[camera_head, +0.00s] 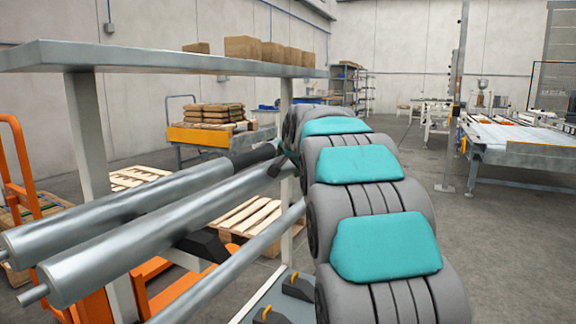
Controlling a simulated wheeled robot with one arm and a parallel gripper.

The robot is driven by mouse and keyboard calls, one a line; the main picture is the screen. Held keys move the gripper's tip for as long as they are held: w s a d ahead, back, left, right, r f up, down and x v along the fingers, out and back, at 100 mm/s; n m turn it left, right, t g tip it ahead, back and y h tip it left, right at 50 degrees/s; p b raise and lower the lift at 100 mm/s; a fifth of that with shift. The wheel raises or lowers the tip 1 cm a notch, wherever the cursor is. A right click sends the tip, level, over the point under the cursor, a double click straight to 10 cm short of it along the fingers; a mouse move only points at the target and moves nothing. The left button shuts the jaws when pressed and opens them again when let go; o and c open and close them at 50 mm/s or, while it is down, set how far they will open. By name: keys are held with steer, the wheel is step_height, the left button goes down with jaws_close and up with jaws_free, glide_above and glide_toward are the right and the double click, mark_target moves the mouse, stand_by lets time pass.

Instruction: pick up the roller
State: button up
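Two thick, shiny metal rollers lie side by side, slanting from the lower left toward the middle of the head view: a rear roller (130,208) and a front roller (150,244). Each has a thin shaft stub at its left end. The rear one has a dark section at its far end. A thinner metal bar (245,262) runs below them. My grey and teal arm stretches away along the right side of the rollers. Dark parts that look like my gripper (279,161) are at the far roller ends, small and partly hidden. I cannot tell whether its fingers are closed on a roller.
A grey shelf (160,57) on posts spans above the rollers, with several cardboard boxes (243,47) on it. Orange pallet-truck parts (20,165) and wooden pallets (245,215) are behind. A conveyor (520,140) stands at right; the floor (485,235) before it is clear.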

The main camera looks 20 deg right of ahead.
jaws_close()
steer(key=shift+r, duration=0.1)
stand_by(0.5)
